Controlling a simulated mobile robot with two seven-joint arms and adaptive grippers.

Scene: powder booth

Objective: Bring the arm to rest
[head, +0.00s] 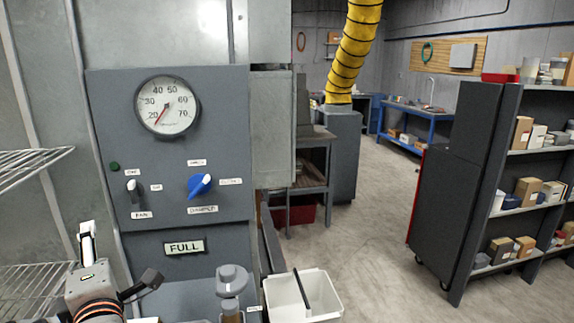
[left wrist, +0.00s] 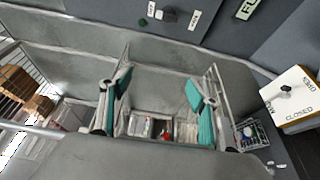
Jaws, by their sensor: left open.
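My left gripper (head: 119,256) is at the lower left of the head view, in front of the grey panel and below its switches. Its two fingers are spread and nothing is between them. In the left wrist view the left gripper (left wrist: 158,92) shows two teal-padded fingers standing well apart and empty. Behind them is a grey metal surface with a recess. Most of the left arm is outside the head view. My right gripper is in neither view.
The grey panel (head: 100,95) carries a round gauge (head: 167,106), a blue knob (head: 199,186) and a FULL sign (head: 184,247). A wire rack (head: 35,165) stands left. A white bin (head: 285,298) sits at bottom centre. The floor (head: 385,225) is clear before the shelves at right.

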